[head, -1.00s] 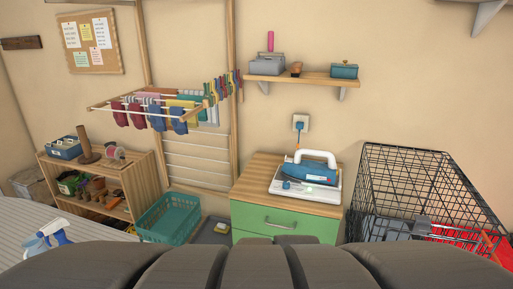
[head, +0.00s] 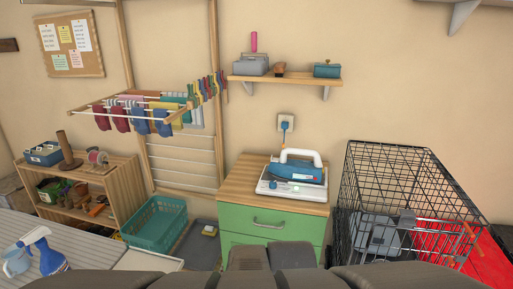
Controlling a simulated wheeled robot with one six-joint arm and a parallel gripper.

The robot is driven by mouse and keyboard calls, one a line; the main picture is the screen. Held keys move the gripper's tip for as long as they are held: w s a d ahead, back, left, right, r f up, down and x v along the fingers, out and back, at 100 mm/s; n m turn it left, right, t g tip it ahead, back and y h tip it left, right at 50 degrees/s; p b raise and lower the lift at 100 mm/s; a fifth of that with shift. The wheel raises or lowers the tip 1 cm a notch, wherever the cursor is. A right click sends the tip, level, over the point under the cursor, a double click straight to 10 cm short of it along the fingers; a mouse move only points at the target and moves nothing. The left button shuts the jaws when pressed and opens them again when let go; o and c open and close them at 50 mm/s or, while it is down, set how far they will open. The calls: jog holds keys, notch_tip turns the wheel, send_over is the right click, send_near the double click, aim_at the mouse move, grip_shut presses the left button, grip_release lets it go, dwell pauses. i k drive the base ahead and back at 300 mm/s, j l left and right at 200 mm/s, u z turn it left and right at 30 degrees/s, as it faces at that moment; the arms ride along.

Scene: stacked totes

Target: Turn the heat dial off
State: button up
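A blue iron (head: 296,173) with a white handle rests on a white base (head: 270,188) on top of the green-fronted cabinet (head: 230,216). A small blue round part, which looks like the dial (head: 274,186), sits on the front left of the base. A small green spot (head: 296,189) shows to its right. The dial's setting is too small to read. A blue plug (head: 285,126) is in the wall outlet above the iron. Dark grey parts of my own body fill the bottom edge, below the cabinet top. I cannot make out my gripper's fingers.
A teal basket (head: 155,224) is on the left. A wall shelf (head: 290,79) hangs above. A drying rack (head: 125,105) sticks out at upper left.

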aim_at(273, 184)
jog(key=i+l+u, duration=0.4)
jog(key=l, duration=0.25)
jog(key=i+l+u, duration=0.25)
jog(key=l, duration=0.15)
